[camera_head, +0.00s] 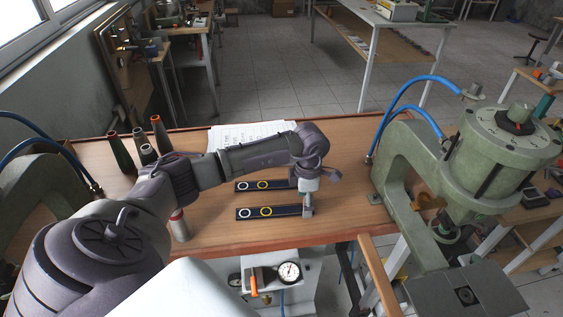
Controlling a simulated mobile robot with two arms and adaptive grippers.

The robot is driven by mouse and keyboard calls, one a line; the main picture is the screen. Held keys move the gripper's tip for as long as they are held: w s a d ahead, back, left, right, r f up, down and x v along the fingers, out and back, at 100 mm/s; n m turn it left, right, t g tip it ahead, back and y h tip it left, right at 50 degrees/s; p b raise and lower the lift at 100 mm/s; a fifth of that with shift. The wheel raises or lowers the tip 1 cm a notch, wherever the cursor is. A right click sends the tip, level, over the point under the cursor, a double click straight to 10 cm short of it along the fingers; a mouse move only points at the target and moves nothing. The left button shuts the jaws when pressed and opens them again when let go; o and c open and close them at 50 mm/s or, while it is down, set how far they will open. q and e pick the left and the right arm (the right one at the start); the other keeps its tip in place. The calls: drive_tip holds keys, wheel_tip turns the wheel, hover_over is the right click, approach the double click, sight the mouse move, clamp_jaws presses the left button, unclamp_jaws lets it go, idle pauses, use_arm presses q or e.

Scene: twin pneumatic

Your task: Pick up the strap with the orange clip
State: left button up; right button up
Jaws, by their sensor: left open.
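Two dark straps lie flat and roughly parallel on the wooden bench, the far strap (252,186) and the near strap (285,211). Each has a white ring at its left end and a yellow-orange ring beside it. I cannot tell which one carries the orange clip; their right ends are partly hidden by my arm and gripper. My left gripper (307,208) points down at the right end of the near strap. It is open; whether it touches the strap is unclear. My right gripper is out of view.
The wooden bench (345,225) has free room right of the straps. White papers (235,135) lie behind. Several dark cones (120,152) stand at the back left. A green press (405,165) with blue hoses stands at the right. A pressure gauge (289,272) sits below the front edge.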

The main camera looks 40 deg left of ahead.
use_arm(q)
drive_tip(key=shift+f, duration=0.5)
drive_tip(key=shift+c, duration=0.2)
clamp_jaws()
drive_tip(key=shift+r, duration=0.15)
